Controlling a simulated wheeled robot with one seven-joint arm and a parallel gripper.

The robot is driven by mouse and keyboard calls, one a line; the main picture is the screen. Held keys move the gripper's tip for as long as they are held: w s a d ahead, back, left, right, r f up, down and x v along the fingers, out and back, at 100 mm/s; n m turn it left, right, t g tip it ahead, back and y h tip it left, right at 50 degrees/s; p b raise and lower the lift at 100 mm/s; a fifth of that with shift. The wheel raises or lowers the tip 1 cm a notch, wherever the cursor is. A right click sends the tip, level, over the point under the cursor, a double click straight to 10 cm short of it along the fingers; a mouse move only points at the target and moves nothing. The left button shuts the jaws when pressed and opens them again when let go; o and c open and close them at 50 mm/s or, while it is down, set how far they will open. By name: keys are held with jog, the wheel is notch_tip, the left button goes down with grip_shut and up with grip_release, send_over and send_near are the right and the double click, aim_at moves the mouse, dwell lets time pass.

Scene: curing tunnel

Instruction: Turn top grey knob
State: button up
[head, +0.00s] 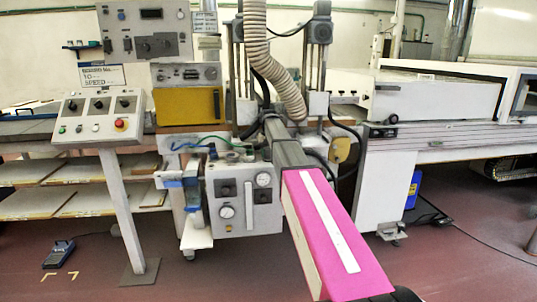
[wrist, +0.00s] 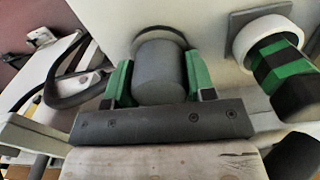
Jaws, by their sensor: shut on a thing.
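A grey cylindrical knob (wrist: 158,72) stands out from a pale panel (wrist: 205,25) in the middle of the wrist view. A dark round collar shows behind it. My gripper (wrist: 158,84) has one green-lined finger on each side of the knob and is shut on it. The dark bar of the gripper lies just below the knob's near end. How far the knob is turned cannot be told, as no mark shows on it. In the head view, my fingertips and this knob cannot be made out.
A green-and-black striped knob (wrist: 280,70) with a white ring (wrist: 262,40) sits close right of my gripper. A dark curved loop (wrist: 65,75) is at left. In the head view, a white gauge box (head: 262,217) and a ribbed hose (head: 257,40) stand near my arm.

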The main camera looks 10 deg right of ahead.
aim_at(269, 149)
jog(key=m, duration=0.5)
jog(key=shift+m, duration=2.4)
jog(key=o, duration=0.9)
jog(key=shift+r, duration=0.2)
notch_tip(269, 149, up, 7)
jog(key=shift+r, duration=0.1)
jog(key=shift+s, duration=0.1)
